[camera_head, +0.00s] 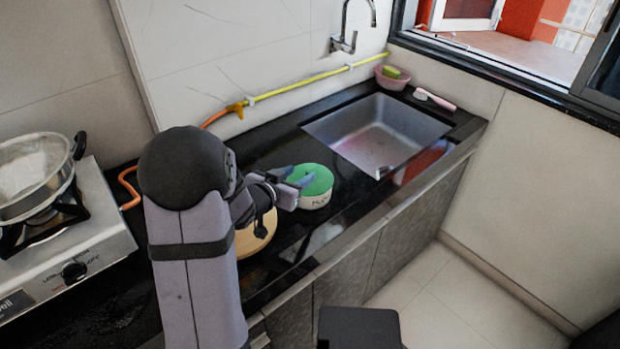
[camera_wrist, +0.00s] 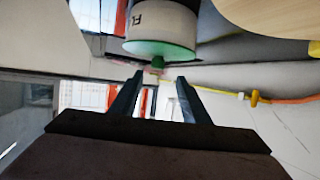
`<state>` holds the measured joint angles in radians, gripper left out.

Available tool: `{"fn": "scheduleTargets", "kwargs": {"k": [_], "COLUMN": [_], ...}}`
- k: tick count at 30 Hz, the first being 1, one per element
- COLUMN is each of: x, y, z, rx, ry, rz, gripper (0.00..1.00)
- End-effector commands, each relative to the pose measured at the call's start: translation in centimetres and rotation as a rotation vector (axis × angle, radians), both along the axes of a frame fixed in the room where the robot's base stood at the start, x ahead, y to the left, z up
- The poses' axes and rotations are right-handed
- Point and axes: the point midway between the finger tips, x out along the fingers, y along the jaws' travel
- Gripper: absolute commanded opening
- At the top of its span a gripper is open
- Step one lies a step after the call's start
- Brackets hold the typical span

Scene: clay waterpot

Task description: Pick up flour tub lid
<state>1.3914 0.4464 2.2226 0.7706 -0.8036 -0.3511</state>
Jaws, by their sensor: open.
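The flour tub (camera_head: 316,201) is a white round container with dark lettering, standing on the black counter. Its green lid (camera_head: 321,176) is on top. In the wrist view the tub (camera_wrist: 160,22) appears upside down at the top, with the lid (camera_wrist: 158,47) and its small green knob (camera_wrist: 158,62) towards my gripper (camera_wrist: 159,78). My fingers are open and empty, one on each side of the knob's line, with the knob just beyond the tips. In the head view my gripper (camera_head: 294,187) is beside the lid's left edge, partly covering it; the knob cannot be made out there.
A round wooden board (camera_head: 254,235) lies left of the tub, partly behind my arm. A steel sink (camera_head: 378,132) is behind and right. A stove (camera_head: 62,240) with a pan (camera_head: 33,178) stands at left. A yellow hose (camera_head: 310,80) runs along the wall. A pink bowl (camera_head: 392,80) sits beyond the sink.

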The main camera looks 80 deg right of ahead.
Motion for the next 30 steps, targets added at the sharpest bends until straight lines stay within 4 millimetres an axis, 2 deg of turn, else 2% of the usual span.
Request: {"fn": "scheduleTargets", "kwargs": {"k": [8,18,27,29,30], "x": [-0.8,-2.1,-2.2,-2.2,-2.2], "y": [-1.0,-3.6,-3.9,-3.9,-3.9], "z": [-0.9,-2.5,-2.7,-2.7,-2.7], "rx": [0.002,0.0,0.0,0.0,0.0], "ry": [0.0,-0.001,-0.001,-0.001,-0.001], "rz": [-0.001,0.002,0.003,0.003,0.003], "gripper": [0.42,0.42,0.42,0.3,0.2]}}
